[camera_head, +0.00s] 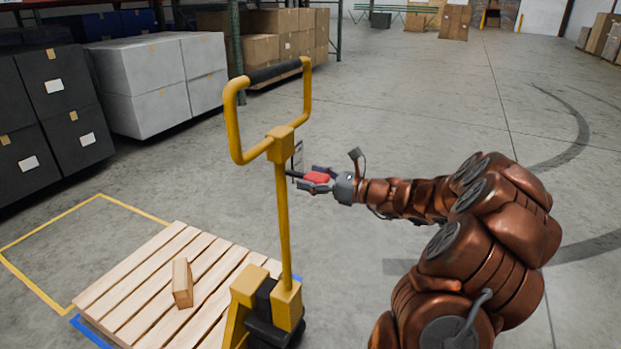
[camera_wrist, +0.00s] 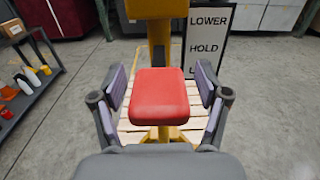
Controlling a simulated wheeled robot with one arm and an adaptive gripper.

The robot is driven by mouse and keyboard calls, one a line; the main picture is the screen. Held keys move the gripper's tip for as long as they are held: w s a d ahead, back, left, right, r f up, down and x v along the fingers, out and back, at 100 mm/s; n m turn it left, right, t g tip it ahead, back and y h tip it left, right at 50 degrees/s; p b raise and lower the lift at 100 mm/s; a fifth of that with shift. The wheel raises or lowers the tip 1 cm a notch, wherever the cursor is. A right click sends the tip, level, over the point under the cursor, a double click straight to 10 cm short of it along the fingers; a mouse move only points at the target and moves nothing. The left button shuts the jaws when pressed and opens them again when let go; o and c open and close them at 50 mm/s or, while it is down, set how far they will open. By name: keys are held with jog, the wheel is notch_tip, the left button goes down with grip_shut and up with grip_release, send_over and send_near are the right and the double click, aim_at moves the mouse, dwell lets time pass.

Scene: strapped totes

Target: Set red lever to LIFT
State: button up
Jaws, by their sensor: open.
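The red lever (camera_head: 316,178) sticks out from the yellow handle post of a pallet jack (camera_head: 283,220). In the wrist view its red knob (camera_wrist: 158,97) is large and central, between the fingers of my gripper (camera_wrist: 160,112). The fingers stand apart on both sides, with a gap to the knob. In the head view my gripper (camera_head: 322,182) is around the knob, to the right of the post. A sign plate (camera_wrist: 209,40) behind reads LOWER and HOLD; its lowest word is mostly hidden by a finger. Which marking the lever stands at, I cannot tell.
A wooden pallet (camera_head: 140,285) with a small wood block (camera_head: 182,283) lies at the jack's base. A yellow floor outline (camera_head: 45,290) is at left. Grey boxes (camera_head: 160,85) stand behind. A shelf with bottles (camera_wrist: 35,85) is at the wrist view's left. The floor at right is free.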

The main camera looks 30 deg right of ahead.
jog(key=shift+w+a, duration=0.1)
jog(key=shift+a, duration=0.05)
grip_shut()
dwell(0.6)
